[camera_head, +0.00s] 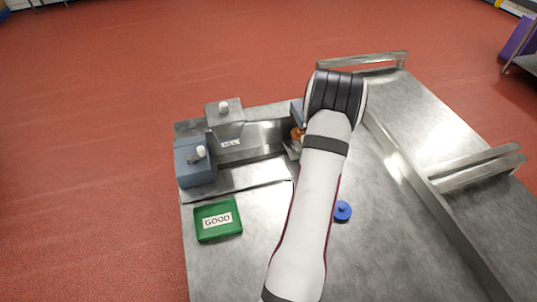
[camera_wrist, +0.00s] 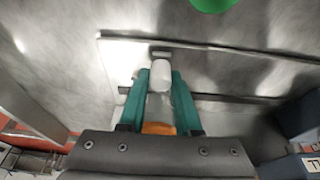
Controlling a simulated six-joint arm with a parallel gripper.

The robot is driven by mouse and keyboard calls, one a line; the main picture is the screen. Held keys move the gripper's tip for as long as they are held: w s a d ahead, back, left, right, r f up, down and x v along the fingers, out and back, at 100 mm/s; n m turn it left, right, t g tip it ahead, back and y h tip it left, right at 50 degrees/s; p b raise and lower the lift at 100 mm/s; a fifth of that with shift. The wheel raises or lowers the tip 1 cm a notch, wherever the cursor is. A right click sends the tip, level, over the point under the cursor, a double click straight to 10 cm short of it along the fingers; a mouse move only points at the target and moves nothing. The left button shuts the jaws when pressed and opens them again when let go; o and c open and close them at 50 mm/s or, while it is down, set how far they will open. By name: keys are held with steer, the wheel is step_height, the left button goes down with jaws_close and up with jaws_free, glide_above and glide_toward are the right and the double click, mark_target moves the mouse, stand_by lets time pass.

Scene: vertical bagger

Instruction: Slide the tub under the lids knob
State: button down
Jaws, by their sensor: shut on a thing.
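In the wrist view, my gripper (camera_wrist: 161,84) has its two teal fingers shut on a pale, partly see-through thing (camera_wrist: 160,104), seemingly the tub. It has a white rounded end and orange at its near end. In the head view, my arm hides most of the gripper; a small orange thing (camera_head: 296,134) shows just left of the wrist, beside the metal trough. A blue round lid with a knob (camera_head: 342,211) lies on the table right of my forearm. I cannot tell whether the held thing touches the surface.
White knobs stand on a grey block (camera_head: 225,115) and a blue-grey block (camera_head: 193,170) at left. A green tray marked GOOD (camera_head: 218,233) sits at front left. A raised metal rail (camera_head: 405,165) runs along the right. The table between tray and lid is partly hidden by my arm.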

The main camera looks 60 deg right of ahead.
steer(key=shift+s+d, duration=0.7)
steer(key=shift+c, duration=2.2)
jaws_free()
steer(key=shift+v, duration=2.5)
steer(key=v, duration=1.5)
steer(key=shift+r, duration=0.4)
